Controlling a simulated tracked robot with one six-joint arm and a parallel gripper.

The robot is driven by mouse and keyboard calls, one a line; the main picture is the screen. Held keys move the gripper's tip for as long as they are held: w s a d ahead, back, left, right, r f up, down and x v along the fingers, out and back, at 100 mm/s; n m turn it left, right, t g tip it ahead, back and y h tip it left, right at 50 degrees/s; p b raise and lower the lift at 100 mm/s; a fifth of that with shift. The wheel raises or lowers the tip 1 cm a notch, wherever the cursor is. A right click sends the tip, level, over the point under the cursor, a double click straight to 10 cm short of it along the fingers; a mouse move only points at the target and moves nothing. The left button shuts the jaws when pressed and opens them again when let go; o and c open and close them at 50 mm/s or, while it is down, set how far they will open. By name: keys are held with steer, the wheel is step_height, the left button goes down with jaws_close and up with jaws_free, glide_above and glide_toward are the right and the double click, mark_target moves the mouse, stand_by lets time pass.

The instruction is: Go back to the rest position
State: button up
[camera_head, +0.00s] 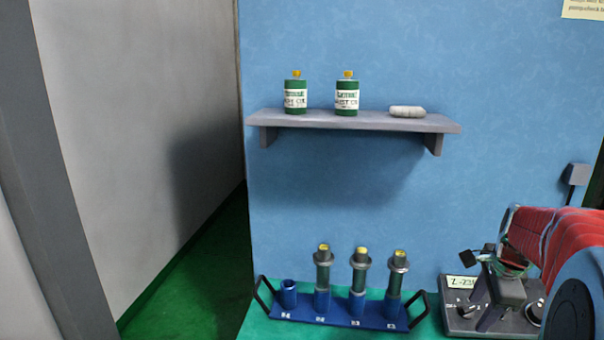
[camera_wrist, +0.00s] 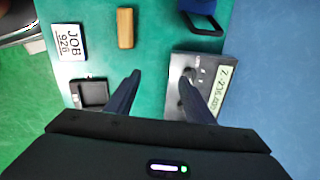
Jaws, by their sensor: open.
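My gripper (camera_wrist: 158,95) is open and empty in the wrist view. Its two dark fingers point down over a green bench top (camera_wrist: 148,60). In the head view my red and dark arm comes in from the right edge, and my gripper (camera_head: 497,295) hangs over or in front of the same grey instrument (camera_head: 462,318). I cannot tell the exact gap between the fingers and the instrument.
A blue rack (camera_head: 335,312) holds several sockets, three with metal holders. A wall shelf (camera_head: 365,120) carries two green containers (camera_head: 296,98) (camera_head: 347,98) and a pale bar (camera_head: 407,112). A JOB card (camera_wrist: 70,42), a wooden block (camera_wrist: 125,28) and a dark tray (camera_wrist: 90,82) lie on the bench.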

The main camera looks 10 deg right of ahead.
steer(key=s+a+r+n+t, duration=0.1)
steer(key=s+a+n, duration=0.4)
steer(key=a, duration=0.5)
steer(key=s+a+r+n+t, duration=0.1)
steer(key=s+a+n, duration=0.4)
steer(key=a+n, duration=0.4)
steer(key=s+a+r+n+y, duration=0.1)
steer(key=s+a+n, duration=0.4)
steer(key=a+n, duration=0.3)
steer(key=a, duration=0.4)
steer(key=shift+r+t, duration=0.25)
steer(key=shift+t, duration=0.15)
steer(key=shift+s, duration=0.1)
steer(key=shift+c, duration=0.3)
